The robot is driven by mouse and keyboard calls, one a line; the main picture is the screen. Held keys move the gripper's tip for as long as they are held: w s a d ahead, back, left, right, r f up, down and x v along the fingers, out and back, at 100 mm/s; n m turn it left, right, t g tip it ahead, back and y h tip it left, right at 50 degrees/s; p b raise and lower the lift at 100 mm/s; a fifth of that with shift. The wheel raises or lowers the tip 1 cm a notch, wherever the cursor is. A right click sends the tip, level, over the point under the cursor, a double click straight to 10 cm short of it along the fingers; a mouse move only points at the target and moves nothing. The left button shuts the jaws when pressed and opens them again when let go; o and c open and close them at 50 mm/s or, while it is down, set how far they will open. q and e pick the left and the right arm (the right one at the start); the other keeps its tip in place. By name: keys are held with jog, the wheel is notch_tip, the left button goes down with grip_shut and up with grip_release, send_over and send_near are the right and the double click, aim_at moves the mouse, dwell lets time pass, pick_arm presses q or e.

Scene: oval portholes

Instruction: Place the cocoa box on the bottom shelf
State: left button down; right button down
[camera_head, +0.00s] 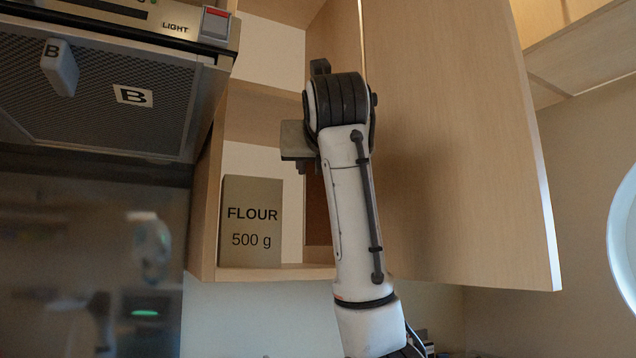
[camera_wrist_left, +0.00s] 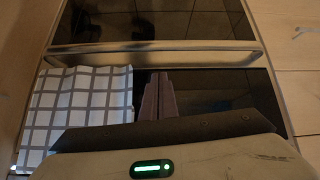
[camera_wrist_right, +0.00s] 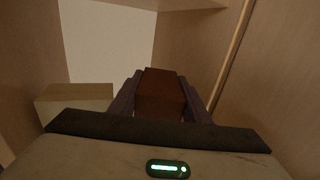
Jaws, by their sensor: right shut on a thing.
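The cocoa box is a plain brown box (camera_wrist_right: 161,92) in the right wrist view, between the fingers of my right gripper (camera_wrist_right: 160,95), which is shut on it. In the head view a brown strip of the box (camera_head: 318,212) shows beside my right arm, on the level of the bottom shelf (camera_head: 290,272). My arm hides most of it and the gripper's fingers. I cannot tell whether the box touches the shelf. My left gripper (camera_wrist_left: 156,97) is shut and empty in the left wrist view, low in front of an oven.
A flour box (camera_head: 251,222) stands on the bottom shelf, left of the cocoa box. The open cabinet door (camera_head: 460,150) is close on the right of my right arm. A range hood (camera_head: 110,95) hangs at the left. A checked towel (camera_wrist_left: 80,105) hangs near my left gripper.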

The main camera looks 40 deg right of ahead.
jog(key=x, duration=0.3)
jog(key=shift+d+r+p, duration=0.15)
jog(key=shift+p, duration=0.15)
jog(key=shift+w+d, duration=0.4)
jog(key=shift+w, duration=0.2)
pick_arm(q)
jog(key=shift+w+r, duration=0.35)
jog(key=shift+r, duration=0.3)
pick_arm(e)
jog(key=f, duration=0.3)
jog(key=shift+w+d+f, duration=0.3)
jog(key=shift+w, duration=0.1)
pick_arm(q)
jog(key=shift+s, duration=0.1)
pick_arm(e)
jog(key=shift+f, duration=0.25)
pick_arm(q)
jog(key=shift+s+d+f, duration=0.1)
jog(key=shift+f, duration=0.05)
pick_arm(e)
jog(key=c, duration=1)
grip_release()
jog(key=shift+r, duration=0.1)
